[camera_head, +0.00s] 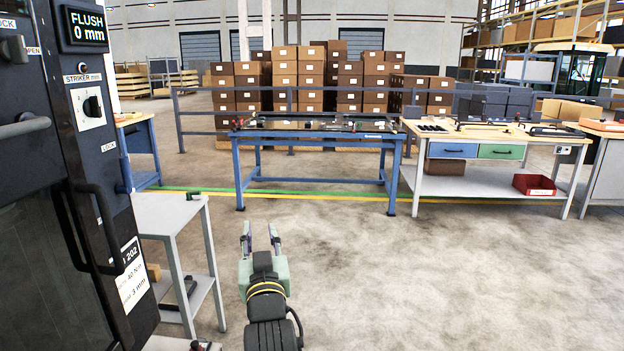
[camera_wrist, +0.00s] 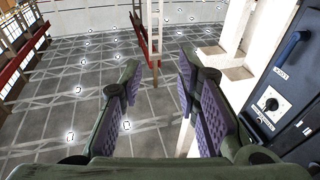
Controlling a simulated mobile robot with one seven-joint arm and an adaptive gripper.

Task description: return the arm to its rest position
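My gripper (camera_head: 260,236) is in the lower middle of the head view, held over open floor and pointing away from my body. Its two fingers stand apart with nothing between them. In the wrist view my gripper (camera_wrist: 160,92) shows two green fingers with purple ribbed pads, spread wide and empty. My arm reaches up from the bottom edge of the head view; the rest of it is hidden.
A dark cabinet (camera_head: 98,150) with a handle, striker knob and display reading "FLUSH 0 mm" stands close at left. A grey trolley (camera_head: 172,212) is just left of my gripper. A blue table (camera_head: 313,134) and a workbench (camera_head: 490,144) stand beyond. Floor right of my gripper is clear.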

